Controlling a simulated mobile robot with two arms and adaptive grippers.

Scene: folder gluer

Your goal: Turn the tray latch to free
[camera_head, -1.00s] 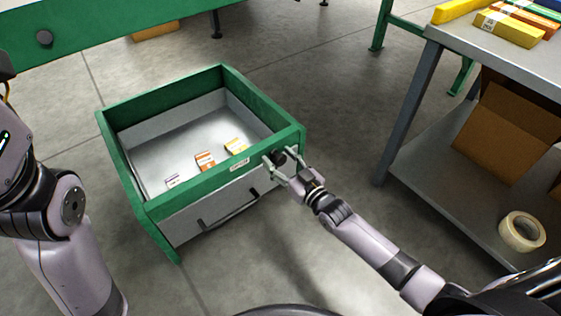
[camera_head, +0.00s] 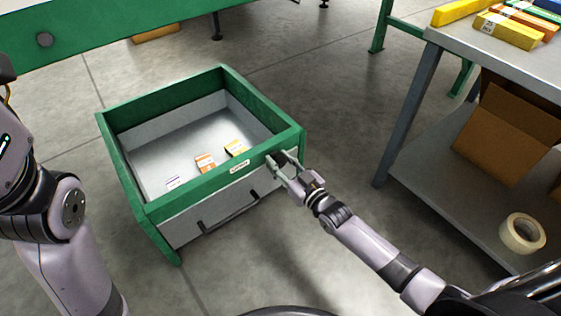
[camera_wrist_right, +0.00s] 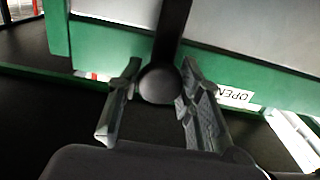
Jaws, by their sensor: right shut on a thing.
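The tray (camera_head: 165,202) is a grey drawer in a green frame, with several small cartons inside and a dark bar handle on its front. The latch (camera_wrist_right: 160,83) is a dark round knob with a bar, at the right end of the frame's front rail. My right gripper (camera_head: 281,158) is shut on the latch, with one finger on each side of the knob in the right wrist view (camera_wrist_right: 158,95). The gripper hides most of the latch in the head view. My left gripper is out of view.
A grey shelf table (camera_head: 430,200) stands at the right, with colored boxes on top and a cardboard box (camera_head: 505,125) and tape roll (camera_head: 522,233) below. A green machine beam (camera_head: 110,30) runs across the back left. The floor in front of the tray is clear.

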